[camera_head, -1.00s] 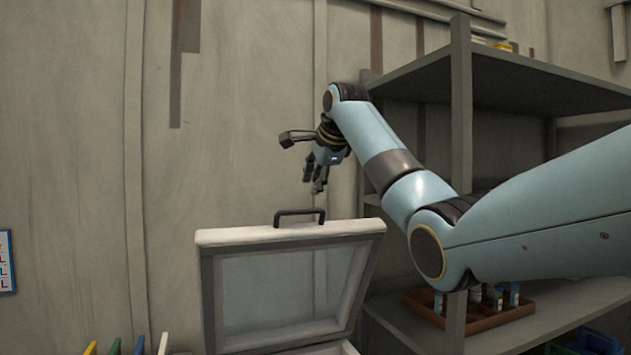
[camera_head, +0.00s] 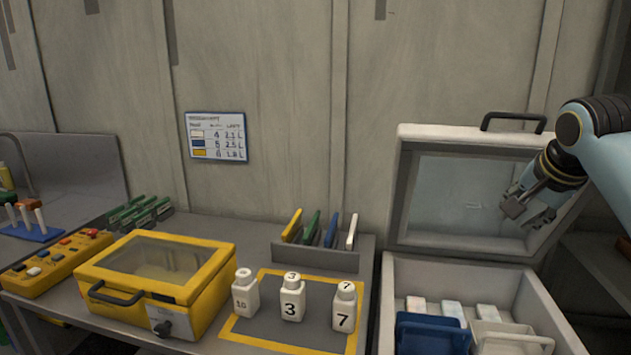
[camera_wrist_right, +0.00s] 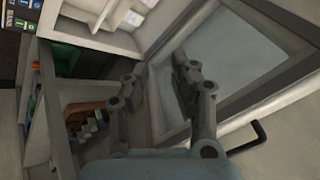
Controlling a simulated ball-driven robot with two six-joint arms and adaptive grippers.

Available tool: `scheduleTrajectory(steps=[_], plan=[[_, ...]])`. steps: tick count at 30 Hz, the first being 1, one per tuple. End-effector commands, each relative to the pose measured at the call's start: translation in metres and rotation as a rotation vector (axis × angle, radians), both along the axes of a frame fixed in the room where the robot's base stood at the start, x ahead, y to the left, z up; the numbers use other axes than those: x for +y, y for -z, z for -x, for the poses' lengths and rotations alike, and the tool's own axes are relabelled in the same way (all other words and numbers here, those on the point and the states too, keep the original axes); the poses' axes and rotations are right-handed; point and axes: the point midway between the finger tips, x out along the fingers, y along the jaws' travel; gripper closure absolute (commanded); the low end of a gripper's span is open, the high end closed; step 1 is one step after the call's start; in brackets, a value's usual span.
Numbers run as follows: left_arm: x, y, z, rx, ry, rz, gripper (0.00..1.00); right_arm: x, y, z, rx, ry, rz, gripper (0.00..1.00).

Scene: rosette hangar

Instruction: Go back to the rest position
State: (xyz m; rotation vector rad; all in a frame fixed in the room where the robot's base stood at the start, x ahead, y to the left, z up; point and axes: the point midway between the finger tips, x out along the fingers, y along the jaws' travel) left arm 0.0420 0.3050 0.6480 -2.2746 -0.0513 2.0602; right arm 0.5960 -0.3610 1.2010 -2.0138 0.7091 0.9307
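My right gripper (camera_head: 528,212) hangs in front of the raised lid of the white chest, near the right side of the head view. In the right wrist view its two fingers (camera_wrist_right: 155,75) are spread apart with nothing between them. The chest's lid (camera_head: 425,210) stands open with a black handle on top; it also shows in the right wrist view (camera_wrist_right: 235,55). My left gripper is in neither view.
The open chest (camera_head: 388,300) holds white packs, a blue bin (camera_head: 430,335) and a white bin. Numbered white bottles (camera_head: 292,300) stand on a yellow-edged mat. A yellow case (camera_head: 215,285) sits left of them. Shelves holding a brown tray (camera_wrist_right: 75,115) show in the wrist view.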

Motion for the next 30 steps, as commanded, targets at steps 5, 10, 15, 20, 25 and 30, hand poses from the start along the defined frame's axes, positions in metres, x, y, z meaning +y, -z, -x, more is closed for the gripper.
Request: scheduleTrajectory(steps=[5, 10, 15, 20, 25, 30], plan=[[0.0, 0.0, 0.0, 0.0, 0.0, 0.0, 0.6, 0.041, 0.091, 0.119, 0.163, -0.346, 0.183, 0.75], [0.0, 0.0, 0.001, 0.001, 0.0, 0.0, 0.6, 0.064, 0.123, 0.21, 0.259, -0.602, 0.294, 0.75], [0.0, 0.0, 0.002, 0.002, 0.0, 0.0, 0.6, 0.077, 0.133, 0.272, 0.317, -0.768, 0.356, 0.75], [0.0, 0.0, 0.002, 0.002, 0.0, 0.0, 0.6, 0.085, 0.133, 0.319, 0.358, -0.893, 0.395, 0.75], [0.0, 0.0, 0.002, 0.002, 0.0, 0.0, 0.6, 0.091, 0.128, 0.363, 0.397, -1.012, 0.43, 0.75], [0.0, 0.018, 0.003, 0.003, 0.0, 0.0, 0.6, 0.087, 0.186, 0.352, 0.412, -1.014, 0.424, 0.75]])
